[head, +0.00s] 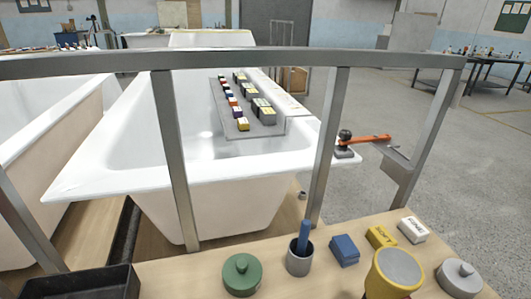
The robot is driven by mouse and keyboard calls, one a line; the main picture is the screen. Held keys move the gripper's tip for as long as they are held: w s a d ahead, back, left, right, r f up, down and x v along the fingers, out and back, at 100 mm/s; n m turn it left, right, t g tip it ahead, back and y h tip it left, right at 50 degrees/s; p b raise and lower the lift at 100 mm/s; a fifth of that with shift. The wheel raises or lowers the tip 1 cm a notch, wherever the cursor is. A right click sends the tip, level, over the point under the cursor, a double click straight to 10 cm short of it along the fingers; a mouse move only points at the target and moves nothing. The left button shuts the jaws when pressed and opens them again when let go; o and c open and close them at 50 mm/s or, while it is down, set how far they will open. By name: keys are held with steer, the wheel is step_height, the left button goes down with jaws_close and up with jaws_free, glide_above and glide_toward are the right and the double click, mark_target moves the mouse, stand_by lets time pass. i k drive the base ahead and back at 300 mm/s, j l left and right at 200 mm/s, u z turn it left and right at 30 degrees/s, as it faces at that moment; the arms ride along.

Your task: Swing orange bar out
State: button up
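The orange bar (369,140) is small and far off, right of the white bathtub shell (105,175). Its left end is at a dark round-topped mount (345,138) by the tub's corner. Its right end reaches close to a grey bracket (400,165) beside the railing's right post; I cannot tell whether they touch. The bar lies nearly level. My gripper is not in view.
A grey metal railing (250,57) with several posts crosses in front of the tub. A wooden bench (200,272) in front holds a green lidded pot, a grey cup, blocks and a yellow grey-topped object (393,270). Floor at right is open.

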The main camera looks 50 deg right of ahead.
mark_target(384, 137)
steer(key=z, duration=2)
